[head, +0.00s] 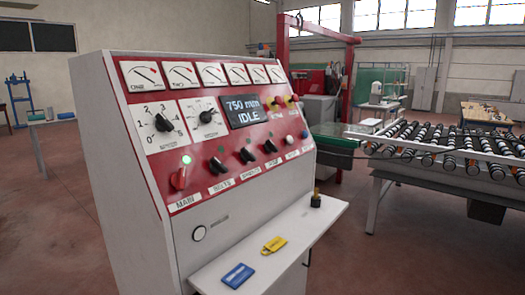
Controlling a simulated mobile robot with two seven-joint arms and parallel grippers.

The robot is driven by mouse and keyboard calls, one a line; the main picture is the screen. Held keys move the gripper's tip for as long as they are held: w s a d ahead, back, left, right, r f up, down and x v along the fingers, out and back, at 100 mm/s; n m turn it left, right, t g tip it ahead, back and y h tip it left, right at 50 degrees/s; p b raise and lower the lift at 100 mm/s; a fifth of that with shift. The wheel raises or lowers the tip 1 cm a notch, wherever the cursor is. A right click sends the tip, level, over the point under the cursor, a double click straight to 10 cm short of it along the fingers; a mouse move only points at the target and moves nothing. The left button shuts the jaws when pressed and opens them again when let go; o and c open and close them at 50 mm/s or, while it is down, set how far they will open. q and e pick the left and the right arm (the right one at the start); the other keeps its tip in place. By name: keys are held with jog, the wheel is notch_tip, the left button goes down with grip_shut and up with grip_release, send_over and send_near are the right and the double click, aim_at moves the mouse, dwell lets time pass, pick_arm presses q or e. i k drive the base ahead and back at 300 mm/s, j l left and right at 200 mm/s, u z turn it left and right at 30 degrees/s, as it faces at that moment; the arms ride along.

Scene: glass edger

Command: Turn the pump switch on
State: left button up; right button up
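The red and white control console (130,160) stands at the left centre. A row of rotary switches runs along its lower red panel. The red switch labelled MAIN (179,178) has a bright green lamp (186,160) above it. The labels of the last two are too small to read surely, so I cannot tell which is the pump switch. The lamps above the black switches look dark green and unlit. Neither gripper is in view.
The display (245,111) reads "750 mm IDLE". A white shelf (305,232) juts out below the panel with a blue card (238,275), a yellow tag (274,245) and a small dark object (316,200). A roller conveyor (450,150) stands at right. Floor in front is clear.

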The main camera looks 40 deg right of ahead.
aim_at(270, 147)
jog(key=z, duration=1.3)
